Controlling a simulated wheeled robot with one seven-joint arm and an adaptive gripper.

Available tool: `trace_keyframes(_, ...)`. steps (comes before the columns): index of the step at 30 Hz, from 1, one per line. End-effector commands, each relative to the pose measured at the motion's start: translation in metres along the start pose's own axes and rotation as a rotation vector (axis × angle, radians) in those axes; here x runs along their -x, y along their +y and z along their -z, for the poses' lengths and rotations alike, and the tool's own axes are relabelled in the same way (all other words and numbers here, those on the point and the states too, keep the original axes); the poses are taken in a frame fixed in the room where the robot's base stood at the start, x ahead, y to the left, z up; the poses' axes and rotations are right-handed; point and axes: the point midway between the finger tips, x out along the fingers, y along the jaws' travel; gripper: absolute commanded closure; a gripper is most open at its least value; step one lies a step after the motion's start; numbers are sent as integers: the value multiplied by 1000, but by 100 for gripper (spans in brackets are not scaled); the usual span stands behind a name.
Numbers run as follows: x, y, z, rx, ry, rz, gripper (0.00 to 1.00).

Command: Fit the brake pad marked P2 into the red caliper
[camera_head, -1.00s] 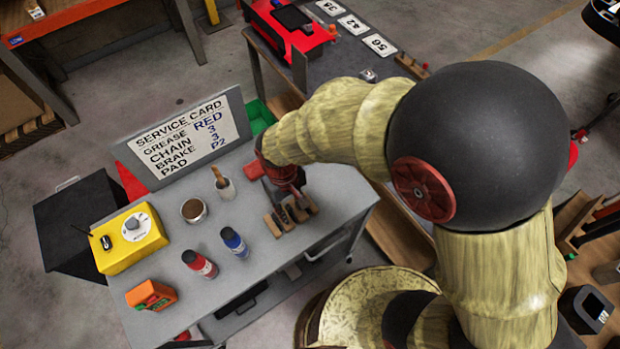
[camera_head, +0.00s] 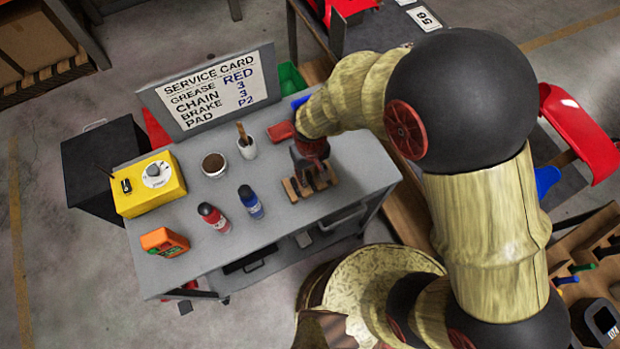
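A wooden rack (camera_head: 298,190) with dark slots sits at the right front part of the grey cart top. Dark pieces between its wooden bars may be brake pads; no P2 mark is readable. My gripper (camera_head: 314,172) points down at the rack and covers part of it. Its fingers are dark and small, so I cannot tell whether they are open or hold anything. A red block (camera_head: 281,131), which looks like the red caliper, lies behind and left of the gripper. A blue block (camera_head: 300,102) shows behind it, partly covered by my arm.
The service card (camera_head: 216,92) at the back of the cart (camera_head: 190,206) reads "BRAKE PAD P2". Red (camera_head: 214,217) and blue (camera_head: 250,203) bottles, a brown-filled tin (camera_head: 214,165), a white cup (camera_head: 247,147), a yellow box (camera_head: 149,184) and an orange device (camera_head: 164,242) stand left of the rack.

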Motion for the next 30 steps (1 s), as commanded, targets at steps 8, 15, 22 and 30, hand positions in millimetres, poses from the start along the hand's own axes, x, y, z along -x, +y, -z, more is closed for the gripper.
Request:
trace_keyframes(8,1,0,0,0,1,0,80)
trace_keyframes(15,1,0,0,0,1,0,94)
trace_keyframes(22,1,0,0,0,1,0,100)
trace_keyframes(30,2,0,0,0,1,0,100)
